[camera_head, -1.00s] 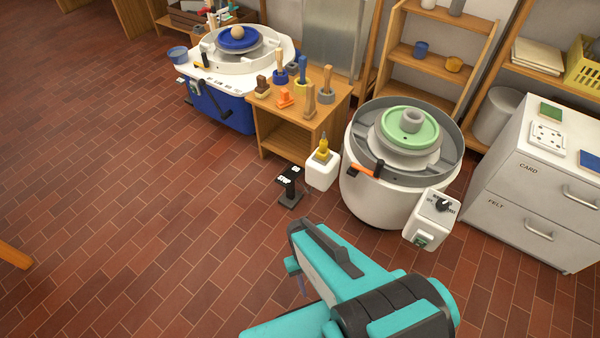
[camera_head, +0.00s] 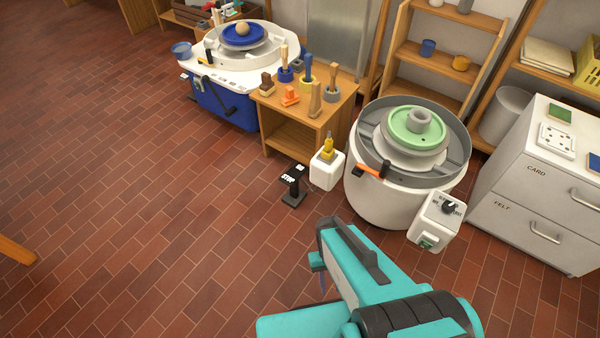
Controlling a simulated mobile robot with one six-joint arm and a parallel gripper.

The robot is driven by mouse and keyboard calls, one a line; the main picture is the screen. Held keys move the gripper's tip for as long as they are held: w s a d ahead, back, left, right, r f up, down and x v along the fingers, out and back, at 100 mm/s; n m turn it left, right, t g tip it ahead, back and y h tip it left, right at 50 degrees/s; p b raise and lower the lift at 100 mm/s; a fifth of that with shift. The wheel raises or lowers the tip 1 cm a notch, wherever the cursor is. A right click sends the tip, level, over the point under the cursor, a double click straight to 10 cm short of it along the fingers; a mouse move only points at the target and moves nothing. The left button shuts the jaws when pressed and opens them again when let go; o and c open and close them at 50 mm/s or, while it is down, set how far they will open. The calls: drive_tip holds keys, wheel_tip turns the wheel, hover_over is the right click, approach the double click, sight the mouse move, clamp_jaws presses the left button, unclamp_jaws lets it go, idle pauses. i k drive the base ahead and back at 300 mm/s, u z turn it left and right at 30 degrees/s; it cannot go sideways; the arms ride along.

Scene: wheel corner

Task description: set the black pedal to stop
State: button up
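The black pedal (camera_head: 292,182) stands on a short post with a dark foot on the brick floor, left of the round white wheel. Its top plate carries white lettering: STOP at the near left end and GO at the far right end. I cannot tell which way the plate is tipped. My teal and dark grey arm reaches up from the bottom, to the right of the pedal and nearer the camera, apart from it in the picture.
The white wheel (camera_head: 390,185) has an orange-and-black lever and a white control box (camera_head: 436,222) with a black knob. A white box (camera_head: 327,171) with a yellow-handled tool sits between pedal and wheel. A wooden tool table (camera_head: 290,128) stands behind.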

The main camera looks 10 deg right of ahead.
sight(298, 171)
drive_tip(key=u, duration=0.05)
drive_tip(key=i, duration=1)
drive_tip(key=z, duration=0.05)
